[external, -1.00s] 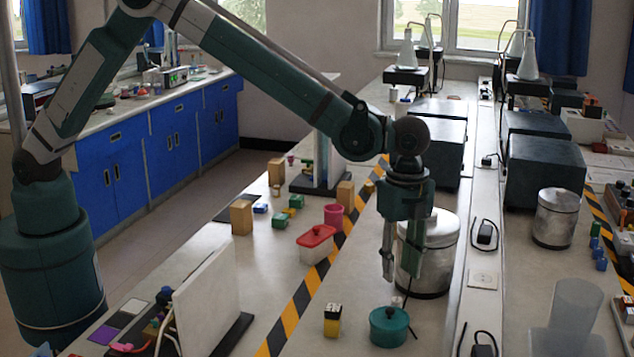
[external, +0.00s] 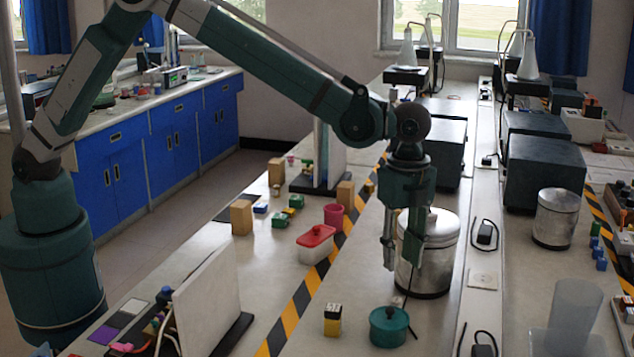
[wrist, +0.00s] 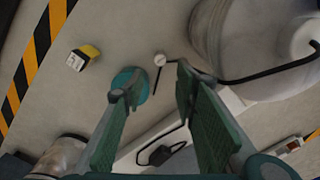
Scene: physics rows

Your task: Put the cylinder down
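A small pale round piece (wrist: 159,59), which may be the cylinder, shows beyond and between my fingertips in the wrist view. It appears apart from both fingers. In the external view a small pale spot (external: 397,301) lies just above the teal pot; its shape is too small to tell. My gripper (external: 403,268) points down above the bench, in front of the metal canister (external: 440,232). In the wrist view my gripper (wrist: 153,82) has its fingers spread with a clear gap and nothing held between them.
The teal lidded pot (external: 389,327) is close below my gripper. A yellow, black and white block (external: 332,320) stands left of it. A red-lidded box (external: 316,244) and pink cup (external: 334,215) are farther left. Bare bench lies between the block and the striped tape (external: 290,318).

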